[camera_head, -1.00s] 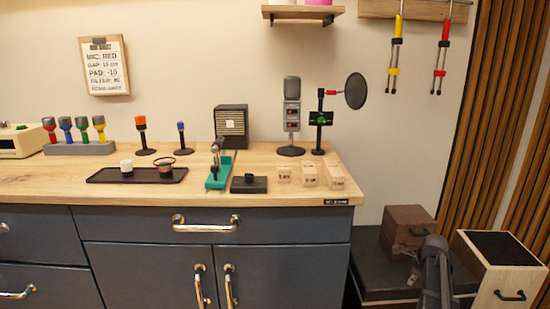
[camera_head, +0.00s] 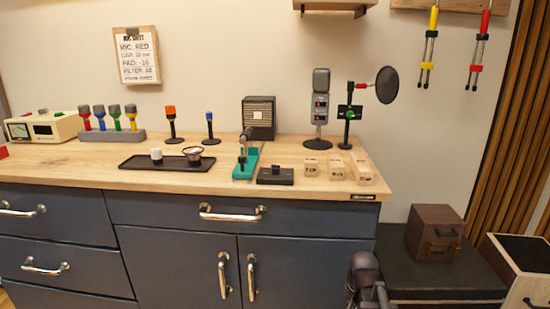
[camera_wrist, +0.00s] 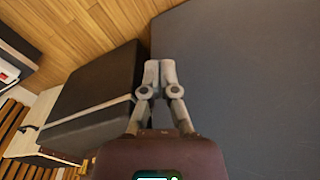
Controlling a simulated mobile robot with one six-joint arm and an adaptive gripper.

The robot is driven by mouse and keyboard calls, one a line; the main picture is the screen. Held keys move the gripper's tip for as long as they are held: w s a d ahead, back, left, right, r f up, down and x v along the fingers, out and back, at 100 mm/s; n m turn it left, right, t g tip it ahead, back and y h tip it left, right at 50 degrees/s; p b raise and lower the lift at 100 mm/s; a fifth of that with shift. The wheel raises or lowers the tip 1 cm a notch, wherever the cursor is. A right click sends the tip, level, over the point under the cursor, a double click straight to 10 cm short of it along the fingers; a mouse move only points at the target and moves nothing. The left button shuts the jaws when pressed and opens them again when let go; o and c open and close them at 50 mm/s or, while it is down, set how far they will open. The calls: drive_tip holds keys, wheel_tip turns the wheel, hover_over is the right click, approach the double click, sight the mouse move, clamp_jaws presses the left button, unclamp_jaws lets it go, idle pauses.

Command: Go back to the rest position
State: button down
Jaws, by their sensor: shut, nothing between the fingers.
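My gripper (camera_wrist: 159,68) shows in the wrist view with its two grey fingers side by side and touching, and nothing is held between them. It points along a plain dark blue-grey surface (camera_wrist: 245,80) on the right of that view. In the head view my dark arm stands at the bottom, right of the cabinet (camera_head: 180,262) and in front of the low black bench (camera_head: 440,275); the fingers cannot be made out there.
The wooden countertop (camera_head: 75,160) carries a black tray (camera_head: 135,163), microphones and wooden blocks. A brown box (camera_head: 434,232) sits on the low bench. A wooden crate (camera_head: 522,262) stands at the far right. In the wrist view a black block (camera_wrist: 100,95) is left of the fingers; wooden floor (camera_wrist: 75,30) lies beyond.

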drive_tip(key=s+a+n, duration=0.5)
drive_tip(key=a, duration=0.1)
wheel_tip(320, 180, up, 36)
drive_tip(key=p, duration=3.6)
drive_tip(key=shift+w+d, duration=0.3)
drive_tip(key=shift+f, duration=0.1)
